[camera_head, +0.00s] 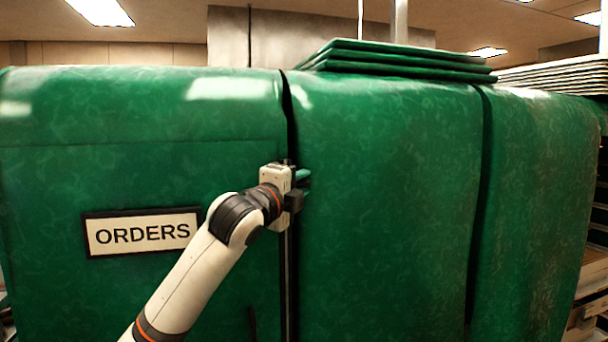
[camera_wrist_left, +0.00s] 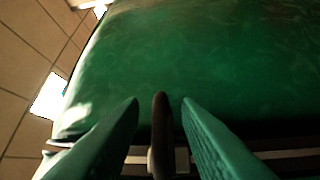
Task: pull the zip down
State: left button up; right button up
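A large green cover (camera_head: 390,200) has a dark vertical zip line (camera_head: 291,115) running down it, with a dark track (camera_head: 288,290) below my gripper. My left gripper (camera_head: 303,180) is at this line, about halfway up the cover. In the left wrist view a dark brown upright tab (camera_wrist_left: 162,130), which looks like the zip pull, stands between the two green fingers (camera_wrist_left: 161,102). Gaps show on both sides of the tab, so the fingers are around it and apart from it. In the head view the gripper hides the pull. My right gripper is not in view.
An "ORDERS" sign (camera_head: 142,233) is on the cover left of the zip, beside my left arm. A second dark seam (camera_head: 480,190) runs down farther right. Folded green sheets (camera_head: 395,62) lie on top. Shelving (camera_head: 590,280) stands at the far right.

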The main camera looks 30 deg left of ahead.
pick_arm(q)
jog(key=shift+w+r, duration=0.1)
jog(key=shift+w, duration=0.8)
jog(key=shift+c, duration=0.2)
grip_shut()
